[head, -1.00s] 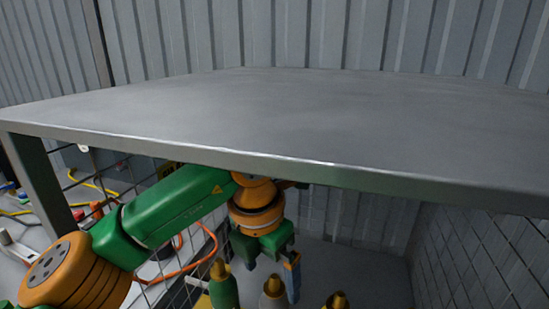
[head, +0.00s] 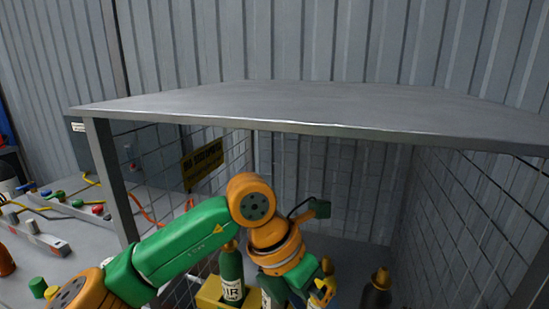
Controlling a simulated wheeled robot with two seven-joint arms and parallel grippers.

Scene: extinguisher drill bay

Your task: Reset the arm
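My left arm comes in from the left under the cage's metal top. My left gripper (head: 300,291) points down among the gas cylinders. Its fingers are partly hidden by the wrist and overlap the things behind, so I cannot tell whether they are open or hold something. A green cylinder (head: 231,268) with a white label stands upright just left of the gripper. A dark cylinder (head: 376,292) with an orange-yellow top stands to the right, apart from the gripper. My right gripper is not in view.
The grey metal top (head: 310,105) spans above the arm, with a post (head: 108,180) at the front left and mesh walls (head: 470,210). A yellow holder (head: 208,296) surrounds the green cylinder's base. A bench (head: 60,215) with cables and colored knobs lies at left. A black-and-yellow sign (head: 203,165) hangs on the mesh.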

